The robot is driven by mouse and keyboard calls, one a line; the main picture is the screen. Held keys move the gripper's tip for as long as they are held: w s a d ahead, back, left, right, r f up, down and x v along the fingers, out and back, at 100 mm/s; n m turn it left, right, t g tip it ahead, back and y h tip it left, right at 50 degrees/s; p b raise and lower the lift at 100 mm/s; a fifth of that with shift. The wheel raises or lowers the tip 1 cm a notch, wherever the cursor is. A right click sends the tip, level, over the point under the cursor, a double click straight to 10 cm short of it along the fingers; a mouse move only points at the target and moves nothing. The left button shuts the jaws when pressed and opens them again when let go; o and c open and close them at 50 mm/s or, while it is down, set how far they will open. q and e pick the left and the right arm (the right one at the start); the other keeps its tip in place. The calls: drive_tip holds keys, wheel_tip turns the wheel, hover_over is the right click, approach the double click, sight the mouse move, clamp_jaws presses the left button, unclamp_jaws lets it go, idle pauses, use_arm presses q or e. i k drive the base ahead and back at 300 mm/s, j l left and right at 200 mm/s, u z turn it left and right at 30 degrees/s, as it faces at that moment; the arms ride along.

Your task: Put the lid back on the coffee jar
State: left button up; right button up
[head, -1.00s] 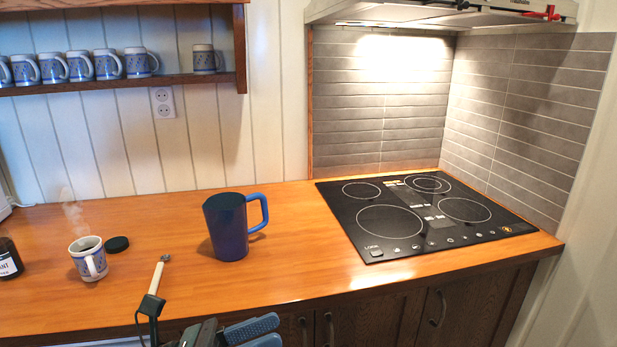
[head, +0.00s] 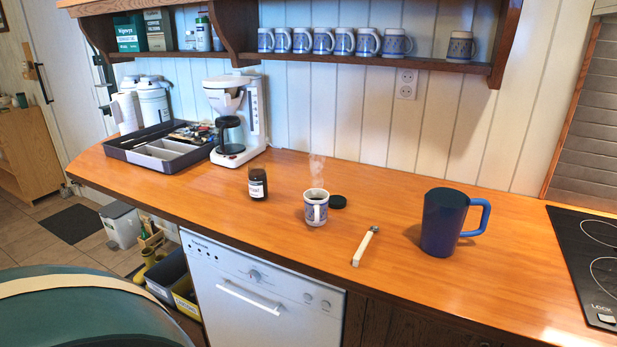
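The coffee jar (head: 258,183) stands upright on the wooden counter, dark with a pale label. Its top looks dark, and I cannot tell from here whether it is open. A round black lid (head: 338,201) lies flat on the counter, just right of a steaming patterned mug (head: 316,207). The mug stands between the jar and the lid. Neither of my grippers shows in the head view now.
A white-handled tool (head: 365,246) lies near the front edge, with a blue pitcher (head: 446,222) to its right. A coffee maker (head: 237,115) and a grey utensil tray (head: 133,156) stand at the back left. The counter around the jar is clear.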

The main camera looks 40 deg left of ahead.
sight(257, 172)
drive_tip(key=u, duration=1.65)
